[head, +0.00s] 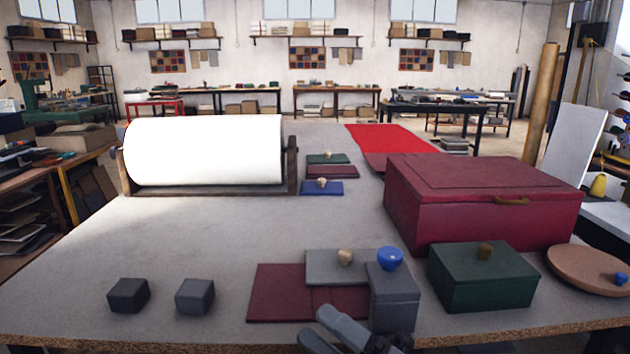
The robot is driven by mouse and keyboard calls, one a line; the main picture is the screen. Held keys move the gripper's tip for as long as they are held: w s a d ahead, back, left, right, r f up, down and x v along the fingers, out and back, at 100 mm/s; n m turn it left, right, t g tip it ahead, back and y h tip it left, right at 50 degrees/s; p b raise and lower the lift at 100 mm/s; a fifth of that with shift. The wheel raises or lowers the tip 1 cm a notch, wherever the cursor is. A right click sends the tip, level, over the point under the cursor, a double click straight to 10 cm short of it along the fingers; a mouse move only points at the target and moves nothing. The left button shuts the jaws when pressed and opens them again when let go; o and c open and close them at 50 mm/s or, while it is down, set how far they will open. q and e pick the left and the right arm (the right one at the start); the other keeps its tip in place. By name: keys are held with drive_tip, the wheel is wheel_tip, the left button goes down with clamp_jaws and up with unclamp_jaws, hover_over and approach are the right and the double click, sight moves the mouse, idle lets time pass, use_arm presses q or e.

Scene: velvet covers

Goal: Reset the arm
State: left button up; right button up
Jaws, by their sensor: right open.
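My right gripper (318,326) shows at the bottom edge, right of centre. Its fingers are open and point up and left over the table's front edge, with nothing seen between them. It is just in front of a maroon flat panel (275,292) and a grey box (394,298) with a blue knob (390,258). Whether it touches either cannot be told. The rest of the right arm is mostly cut off by the frame. My left gripper is not in view.
A grey panel (325,266) lies behind the maroon one. A green box (485,277), large maroon chest (470,200) and round brown lid (588,268) stand right. Two dark cubes (128,295) (195,296) sit front left; a white roll (205,150) stands behind. The table's left middle is clear.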

drive_tip(key=d+f+m+t+h, duration=0.7)
drive_tip(key=f+m+h, duration=0.25)
drive_tip(key=m, duration=0.55)
drive_tip(key=s+d+f+m+g+h, duration=0.3)
drive_tip(key=s+d+f+m+h, duration=0.1)
drive_tip(key=s+d+f+m, duration=0.2)
drive_tip(key=s+d+f+m+g+h, duration=0.4)
drive_tip(key=s+d+f+m+h, duration=0.1)
drive_tip(key=s+f+m, duration=0.4)
wheel_tip(320, 180, down, 4)
drive_tip(key=shift+s+d+r+p, duration=0.1)
drive_tip(key=shift+s+d+p, duration=0.35)
drive_tip(key=shift+s, duration=0.65)
